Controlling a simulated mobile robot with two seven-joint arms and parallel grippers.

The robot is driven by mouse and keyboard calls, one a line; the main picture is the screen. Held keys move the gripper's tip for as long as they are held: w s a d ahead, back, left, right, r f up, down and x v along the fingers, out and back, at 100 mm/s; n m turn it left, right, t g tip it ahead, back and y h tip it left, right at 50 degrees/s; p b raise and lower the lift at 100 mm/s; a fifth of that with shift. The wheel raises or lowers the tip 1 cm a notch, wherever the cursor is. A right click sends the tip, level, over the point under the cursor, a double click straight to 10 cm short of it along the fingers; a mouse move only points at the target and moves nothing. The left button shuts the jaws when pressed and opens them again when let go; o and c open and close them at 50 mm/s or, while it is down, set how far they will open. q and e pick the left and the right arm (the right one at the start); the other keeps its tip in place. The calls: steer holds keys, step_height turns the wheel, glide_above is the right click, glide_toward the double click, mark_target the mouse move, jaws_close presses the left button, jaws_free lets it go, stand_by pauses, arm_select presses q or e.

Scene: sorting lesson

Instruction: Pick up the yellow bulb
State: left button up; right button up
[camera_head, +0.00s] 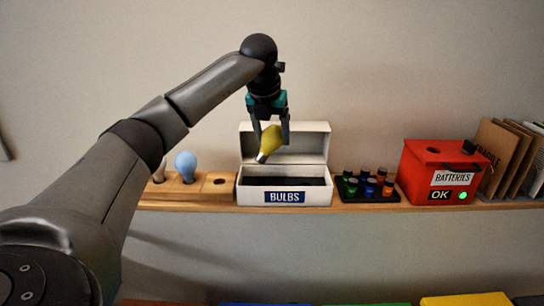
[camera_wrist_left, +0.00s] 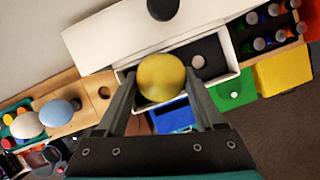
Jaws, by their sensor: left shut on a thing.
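The yellow bulb (camera_head: 270,141) is held between the fingers of my left gripper (camera_head: 270,138). It is tilted, its metal base pointing down and left, above the open white box labelled BULBS (camera_head: 243,197). In the left wrist view the yellow bulb (camera_wrist_left: 161,77) sits between the two fingers of the left gripper (camera_wrist_left: 163,92), with the white box (camera_wrist_left: 240,82) behind it. Its base is hidden there. My right gripper is in neither view.
A wooden holder (camera_head: 205,188) left of the box carries a blue bulb (camera_head: 186,165), a pale bulb (camera_head: 160,172) and an empty hole. To the right stand a black battery rack (camera_head: 366,199), a red BATTERIES box (camera_head: 415,174) and cardboard sheets (camera_head: 497,150).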

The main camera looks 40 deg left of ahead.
mark_target(259, 156)
arm_select(q)
step_height(259, 156, up, 11)
steer(key=shift+f+p, duration=0.1)
steer(key=shift+p, duration=0.3)
steer(key=shift+w+d+f, duration=0.2)
steer(key=shift+d+f, duration=0.15)
steer(key=shift+f, duration=0.05)
steer(key=f+t+h, duration=0.1)
steer(key=f, duration=0.1)
steer(key=f+t+h+p, duration=0.1)
steer(key=f, duration=0.2)
steer(key=d+f+t, duration=0.1)
steer(key=f, duration=0.1)
steer(key=shift+f+h+p, duration=0.25)
steer(key=shift+h+p, duration=0.15)
steer(key=s+a, duration=0.1)
steer(key=s+a+t, duration=0.1)
steer(key=shift+s+a+f+n, duration=0.2)
steer(key=shift+a+f+n, duration=0.1)
steer(key=shift+f, duration=0.1)
steer(key=shift+s+a+t+p, duration=0.35)
steer(key=shift+s+a+t, duration=0.05)
steer(key=shift+s+a, duration=0.1)
steer(key=shift+f+b, duration=2.85)
steer(key=shift+f, duration=0.75)
steer(key=shift+f+b, duration=1.3)
steer(key=shift+f, duration=0.25)
